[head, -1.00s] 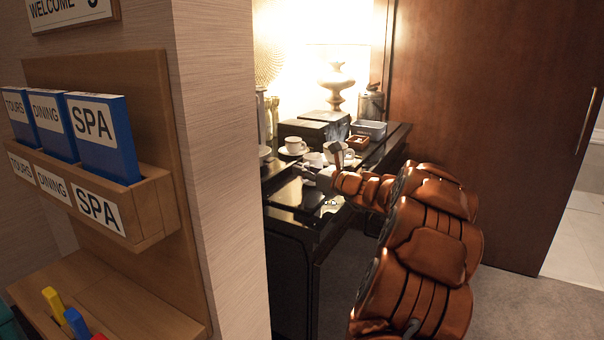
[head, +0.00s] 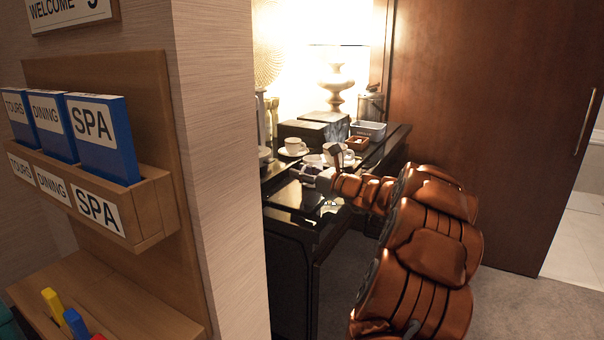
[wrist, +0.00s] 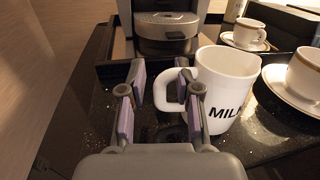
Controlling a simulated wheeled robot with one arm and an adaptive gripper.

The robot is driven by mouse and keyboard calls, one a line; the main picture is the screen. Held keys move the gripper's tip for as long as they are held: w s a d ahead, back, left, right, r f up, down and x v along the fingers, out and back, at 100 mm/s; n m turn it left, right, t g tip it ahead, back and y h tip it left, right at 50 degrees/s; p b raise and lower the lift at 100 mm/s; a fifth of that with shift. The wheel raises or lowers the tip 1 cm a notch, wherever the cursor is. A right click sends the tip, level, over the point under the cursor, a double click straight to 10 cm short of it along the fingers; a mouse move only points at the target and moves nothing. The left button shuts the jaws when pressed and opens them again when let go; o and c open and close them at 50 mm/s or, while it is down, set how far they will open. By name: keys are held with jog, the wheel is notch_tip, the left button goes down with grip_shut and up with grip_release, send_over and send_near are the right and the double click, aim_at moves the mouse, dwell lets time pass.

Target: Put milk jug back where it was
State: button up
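The milk jug (wrist: 228,88), a white mug shape marked MILK, stands upright on the dark counter in the wrist view. Its handle points left, toward my gripper (wrist: 162,82). My gripper's two fingers are spread apart, with a clear gap between them. The right finger overlaps the handle in the picture; I cannot tell whether it touches it. The left finger is clear of the jug. In the head view my gripper (head: 310,177) is low over the counter, small and partly dark, and I cannot single out the jug there.
A coffee machine (wrist: 166,30) stands on a dark tray ahead. A cup on a saucer (wrist: 305,75) is close right of the jug, and another cup (wrist: 245,34) is farther back. A wooden card rack (head: 150,200) and wall corner stand at the left in the head view.

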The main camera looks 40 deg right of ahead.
jog(key=s, duration=0.7)
jog(key=s+d, duration=0.1)
jog(key=s, duration=0.3)
jog(key=shift+r+p, duration=0.15)
jog(key=shift+p, duration=0.15)
jog(key=shift+s, duration=0.5)
